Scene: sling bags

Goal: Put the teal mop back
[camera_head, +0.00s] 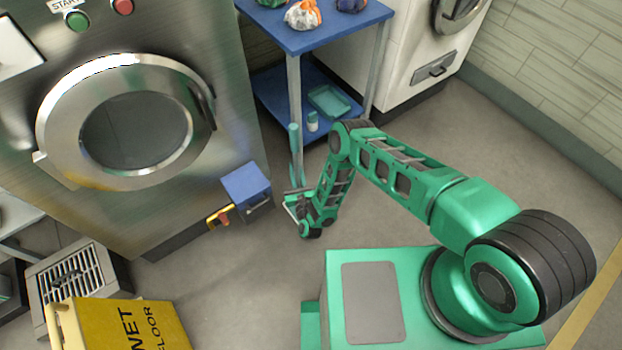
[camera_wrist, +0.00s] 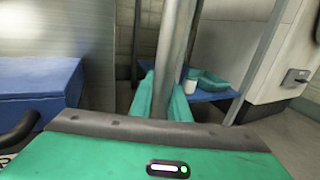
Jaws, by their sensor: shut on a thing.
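My gripper (camera_head: 296,195) is low over the floor, between the washing machine and the blue shelf cart. It is shut on an upright pole with a teal upper end, which I take to be the handle of the teal mop (camera_head: 294,140).
The blue cart (camera_head: 315,33) stands behind the mop, with a teal tray (camera_head: 330,101) and a small bottle (camera_head: 312,122) on its lower shelf. A blue box (camera_head: 246,187) is at the washing machine's (camera_head: 200,60) base. A yellow wet-floor sign (camera_head: 120,325) is front left. Floor at right is clear.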

